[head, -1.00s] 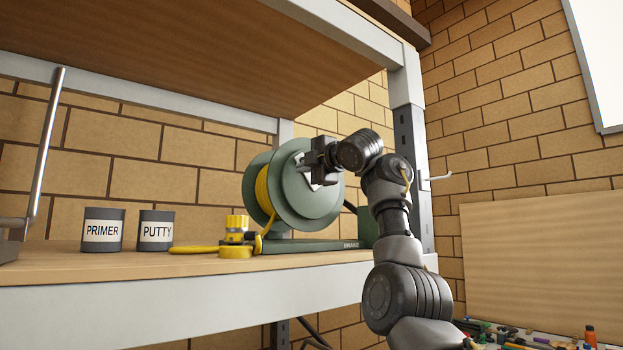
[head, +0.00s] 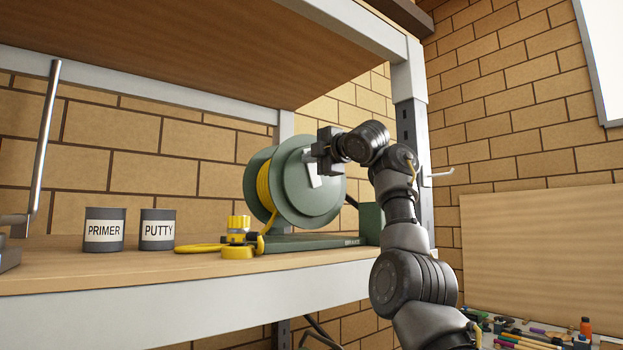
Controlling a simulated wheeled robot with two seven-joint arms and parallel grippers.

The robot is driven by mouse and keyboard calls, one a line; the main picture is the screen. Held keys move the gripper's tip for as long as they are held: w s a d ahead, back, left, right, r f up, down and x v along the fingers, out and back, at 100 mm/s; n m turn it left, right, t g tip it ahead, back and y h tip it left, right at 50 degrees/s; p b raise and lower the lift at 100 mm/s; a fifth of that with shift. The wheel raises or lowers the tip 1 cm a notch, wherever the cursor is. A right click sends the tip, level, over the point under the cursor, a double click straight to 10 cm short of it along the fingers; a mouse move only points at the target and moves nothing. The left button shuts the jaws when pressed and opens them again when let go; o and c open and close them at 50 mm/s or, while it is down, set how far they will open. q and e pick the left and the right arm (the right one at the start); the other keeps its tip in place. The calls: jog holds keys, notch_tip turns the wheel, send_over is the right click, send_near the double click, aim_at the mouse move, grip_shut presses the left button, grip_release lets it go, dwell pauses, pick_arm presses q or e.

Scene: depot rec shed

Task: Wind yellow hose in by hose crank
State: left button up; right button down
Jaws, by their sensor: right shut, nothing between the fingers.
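The green hose reel (head: 300,208) stands on the wooden shelf. Yellow hose (head: 264,190) is wound on its drum, and a short length runs down to the shelf. The yellow hose end (head: 237,236) with its fitting stands on the shelf left of the reel's base. My right gripper (head: 314,172) is at the near face of the reel, in front of its upper right part, with its fingers shut and nothing seen between them. The hose crank cannot be made out; the gripper may hide it.
Two dark cans, PRIMER (head: 103,230) and PUTTY (head: 157,230), stand on the shelf to the left. A grey shelf post (head: 411,140) rises close behind my right arm. A cluttered bench (head: 530,335) lies at lower right.

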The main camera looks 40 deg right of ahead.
jog(key=shift+s+d+r, duration=0.25)
jog(key=shift+d+r, duration=0.15)
jog(key=shift+d, duration=0.35)
jog(key=shift+w+d+r+p, duration=0.2)
jog(key=shift+d+r+p, duration=0.1)
jog(key=shift+p, duration=0.3)
jog(key=shift+d+r, duration=0.15)
jog(key=shift+d, duration=0.1)
jog(key=shift+s+d, duration=0.25)
jog(key=shift+d, duration=0.25)
pick_arm(q)
notch_tip(320, 180, up, 2)
jog(key=shift+r, duration=0.2)
pick_arm(e)
jog(key=shift+d, duration=1.1)
jog(key=shift+w, duration=0.1)
